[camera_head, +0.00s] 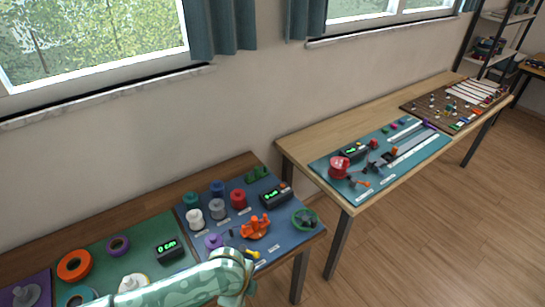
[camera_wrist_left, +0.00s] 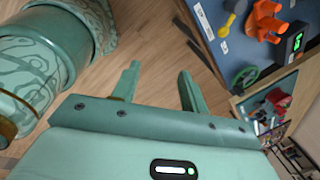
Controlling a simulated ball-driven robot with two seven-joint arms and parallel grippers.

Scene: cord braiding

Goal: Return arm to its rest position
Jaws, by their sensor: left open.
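My left arm (camera_head: 190,285), pale green with a leafy pattern, comes in from the lower left of the head view, in front of the near table. Its gripper cannot be made out there. In the left wrist view my left gripper (camera_wrist_left: 158,82) is open, with two green fingers apart and nothing between them. Bare wooden floor (camera_wrist_left: 150,45) shows behind the fingers. A blue mat (camera_wrist_left: 225,45) with an orange braiding piece (camera_wrist_left: 268,20) lies at the upper right of that view, apart from the fingers. My right gripper is not in view.
The near table's blue mat (camera_head: 262,218) holds several spools, the orange piece (camera_head: 255,227), a green ring (camera_head: 304,219) and a black counter (camera_head: 276,195). A green mat (camera_head: 140,232) lies to its left. A second table (camera_head: 300,145) stands behind at right. Open floor (camera_head: 440,240) lies at right.

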